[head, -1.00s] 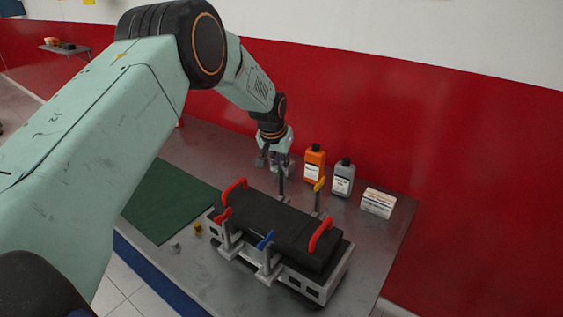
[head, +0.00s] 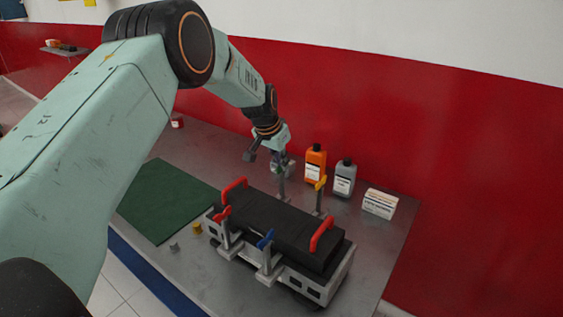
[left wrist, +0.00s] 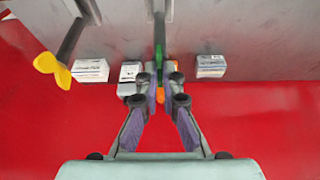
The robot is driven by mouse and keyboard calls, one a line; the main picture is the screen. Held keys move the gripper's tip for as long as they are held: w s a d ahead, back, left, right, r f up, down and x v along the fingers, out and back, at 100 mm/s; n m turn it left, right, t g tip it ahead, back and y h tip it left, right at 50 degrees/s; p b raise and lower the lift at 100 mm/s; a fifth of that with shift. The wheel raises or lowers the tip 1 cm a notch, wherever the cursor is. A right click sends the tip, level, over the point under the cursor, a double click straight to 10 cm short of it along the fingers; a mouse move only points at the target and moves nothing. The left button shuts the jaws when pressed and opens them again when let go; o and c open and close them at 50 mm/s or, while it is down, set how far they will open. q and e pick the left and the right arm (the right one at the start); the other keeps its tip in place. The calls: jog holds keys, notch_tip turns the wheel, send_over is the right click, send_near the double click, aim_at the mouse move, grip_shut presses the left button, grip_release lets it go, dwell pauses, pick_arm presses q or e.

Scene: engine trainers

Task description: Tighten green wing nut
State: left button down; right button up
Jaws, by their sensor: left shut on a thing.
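The green wing nut (left wrist: 159,62) shows in the left wrist view between my left fingertips, on top of a post at the far edge of the engine trainer. My left gripper (head: 280,166) is over that post in the head view, and it also shows in the left wrist view (left wrist: 159,80). It is shut on the green wing nut. In the head view the gripper hides most of the nut. The trainer has a black cover (head: 275,226) on a grey block (head: 311,283). My right gripper is not in view.
Other wing nuts stand on the trainer: yellow (head: 320,183), blue (head: 265,240) and red (head: 222,213). An orange bottle (head: 315,166), a grey bottle (head: 343,180) and a white box (head: 380,203) stand close behind. A green mat (head: 165,201) lies left, with nothing on it.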

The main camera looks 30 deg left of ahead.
pick_arm(q)
jog(key=c, duration=1.5)
grip_release()
jog(key=shift+w+r, duration=0.1)
jog(key=shift+r, duration=0.15)
jog(key=shift+f, duration=0.1)
jog(key=v, duration=1.2)
jog(key=shift+a, duration=0.1)
